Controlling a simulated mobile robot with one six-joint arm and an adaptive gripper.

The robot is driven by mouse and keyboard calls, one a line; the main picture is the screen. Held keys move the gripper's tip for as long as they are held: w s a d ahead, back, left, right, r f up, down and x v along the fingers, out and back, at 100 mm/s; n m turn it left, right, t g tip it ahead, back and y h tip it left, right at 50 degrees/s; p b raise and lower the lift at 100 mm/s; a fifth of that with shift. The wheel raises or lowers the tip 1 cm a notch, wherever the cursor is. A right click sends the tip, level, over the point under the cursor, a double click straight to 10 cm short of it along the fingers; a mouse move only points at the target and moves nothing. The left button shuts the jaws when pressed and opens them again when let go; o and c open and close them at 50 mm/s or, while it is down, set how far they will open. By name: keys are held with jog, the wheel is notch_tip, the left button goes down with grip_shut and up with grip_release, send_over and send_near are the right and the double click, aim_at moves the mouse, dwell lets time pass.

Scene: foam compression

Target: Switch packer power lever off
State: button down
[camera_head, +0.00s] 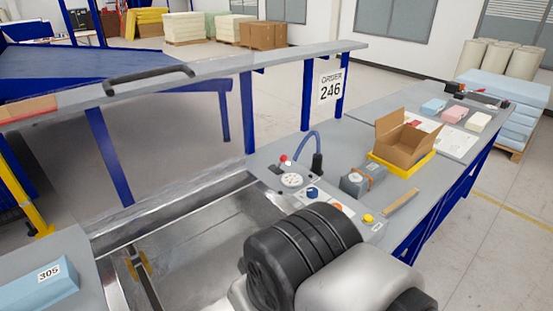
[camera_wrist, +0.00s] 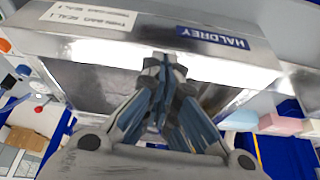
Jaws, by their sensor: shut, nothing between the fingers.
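The packer's control panel is at the middle of the head view. A small lever with a red ball knob (camera_head: 284,158) stands at its back left edge. The red knob also shows at the left of the wrist view (camera_wrist: 38,109). I cannot tell from its tilt whether it is on or off. My gripper (camera_wrist: 165,62) is shut and empty in the wrist view, over the packer's metal surface with the HALDREY label (camera_wrist: 212,38). It is well apart from the lever. In the head view my gripper is hidden behind my arm.
A grey device (camera_head: 356,183) and an open carton (camera_head: 405,138) stand to the right. A long rail with a black handle (camera_head: 150,76) spans the left.

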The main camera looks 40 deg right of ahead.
jog(key=w+d+r+m+y+p, duration=0.1)
jog(key=w+d+m+y+p, duration=0.15)
jog(key=w+m, duration=0.5)
jog(key=w+d+r+m+y+p, duration=0.1)
jog(key=w+d+r+m+y, duration=0.15)
jog(key=w+m, duration=0.45)
jog(key=w+d+f+m+t+y+p, duration=0.1)
jog(key=w+d+f+m+t+y, duration=0.2)
jog(key=w+d+m, duration=0.8)
jog(key=d+f+m+t+h, duration=0.1)
jog(key=d+f+m+t, duration=0.1)
jog(key=d, duration=0.5)
jog(key=d+f+m+t+h, duration=0.2)
jog(key=d+m, duration=0.1)
jog(key=d, duration=0.5)
jog(key=d+f+m+t+h+p, duration=0.1)
jog(key=d+f+m+t+h, duration=0.1)
jog(key=d, duration=0.5)
jog(key=shift+s+d+f+m, duration=0.15)
jog(key=shift+d+f+m, duration=0.1)
jog(key=shift+f, duration=0.25)
jog(key=shift+a, duration=0.1)
